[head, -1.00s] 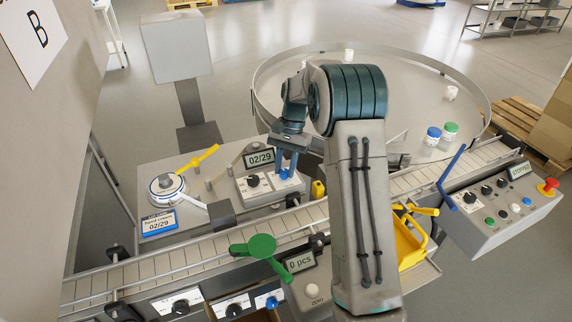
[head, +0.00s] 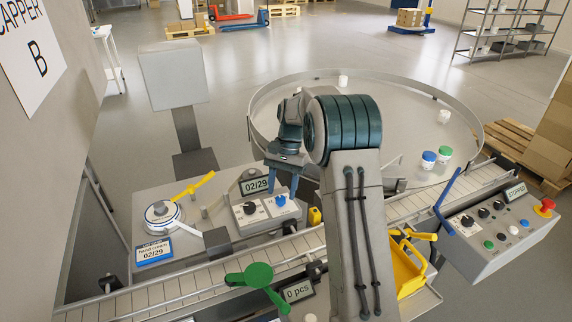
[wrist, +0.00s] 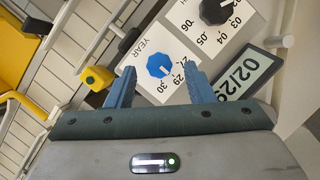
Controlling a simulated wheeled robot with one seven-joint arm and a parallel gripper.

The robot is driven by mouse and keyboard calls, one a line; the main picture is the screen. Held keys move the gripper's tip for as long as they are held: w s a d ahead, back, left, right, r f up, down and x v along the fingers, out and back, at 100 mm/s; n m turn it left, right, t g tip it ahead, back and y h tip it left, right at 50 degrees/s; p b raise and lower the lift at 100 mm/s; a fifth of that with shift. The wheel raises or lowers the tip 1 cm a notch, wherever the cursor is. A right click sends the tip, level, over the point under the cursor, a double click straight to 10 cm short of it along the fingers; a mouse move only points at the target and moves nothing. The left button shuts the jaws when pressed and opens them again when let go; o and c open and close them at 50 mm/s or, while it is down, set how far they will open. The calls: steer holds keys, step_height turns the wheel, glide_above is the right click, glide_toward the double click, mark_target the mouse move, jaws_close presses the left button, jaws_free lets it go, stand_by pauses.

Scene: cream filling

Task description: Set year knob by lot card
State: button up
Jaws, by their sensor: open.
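The year knob (head: 281,202) is blue and sits at the right of a small white panel, beside the black month knob (head: 249,208). In the wrist view the blue year knob (wrist: 160,66) shows near the numbers 29 and 30, under the label YEAR. The display (head: 255,185) reads 02/29. The lot card (head: 154,251) stands at the left and reads hand cream 02/29. My gripper (head: 283,192) is open and empty above the year knob; in the wrist view its blue fingers (wrist: 157,80) stand on either side of the knob, apart from it.
A yellow block (head: 315,216) stands just right of the panel. The conveyor (head: 200,275) runs in front of it. A round labelling reel (head: 162,214) with a yellow lever is at the left. The turntable (head: 400,90) with jars lies behind my arm.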

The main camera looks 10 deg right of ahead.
steer(key=v, duration=1.2)
steer(key=shift+r, duration=0.15)
steer(key=shift+s, duration=0.1)
steer(key=s+a+r+n+t+h, duration=0.1)
steer(key=s+a+r+n+t, duration=0.15)
steer(key=s, duration=0.55)
steer(key=s+a+r+n+t+h, duration=0.1)
steer(key=s+r+t, duration=0.15)
steer(key=s, duration=0.65)
steer(key=s+f+n+t, duration=0.2)
steer(key=s+f, duration=0.4)
steer(key=s, duration=1)
steer(key=shift+f+n+h, duration=0.2)
steer(key=shift+n+h, duration=0.2)
steer(key=shift+n, duration=0.45)
